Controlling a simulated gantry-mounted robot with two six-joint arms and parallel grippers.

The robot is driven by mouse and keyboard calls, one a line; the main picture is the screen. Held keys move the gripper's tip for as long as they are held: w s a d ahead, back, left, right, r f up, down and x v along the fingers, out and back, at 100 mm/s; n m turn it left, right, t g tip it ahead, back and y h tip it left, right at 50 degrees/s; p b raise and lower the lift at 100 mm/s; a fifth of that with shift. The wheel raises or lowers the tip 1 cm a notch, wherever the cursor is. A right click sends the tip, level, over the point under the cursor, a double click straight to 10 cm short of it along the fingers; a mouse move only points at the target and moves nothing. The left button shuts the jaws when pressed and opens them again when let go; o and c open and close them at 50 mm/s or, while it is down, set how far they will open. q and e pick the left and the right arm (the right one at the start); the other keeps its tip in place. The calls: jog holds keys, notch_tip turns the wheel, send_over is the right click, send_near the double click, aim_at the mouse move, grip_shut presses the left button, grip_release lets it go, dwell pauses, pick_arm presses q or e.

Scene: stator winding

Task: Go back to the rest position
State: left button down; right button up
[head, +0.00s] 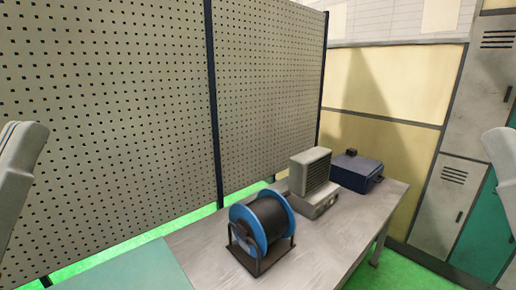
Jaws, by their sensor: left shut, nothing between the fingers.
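Part of my left arm, a pale grey link, shows at the left edge of the head view. Part of my right arm, also pale grey, shows at the right edge. The fingers of both grippers are outside the picture. No stator shows in this view.
A grey workbench (329,254) bears a blue-rimmed spool of dark wire (269,222) on a stand, a beige box-like device (312,180) and a dark blue box (357,171). A perforated panel (110,110) stands behind at the left. Lockers (447,196) stand at the right.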

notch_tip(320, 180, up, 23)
jog(key=p, duration=2)
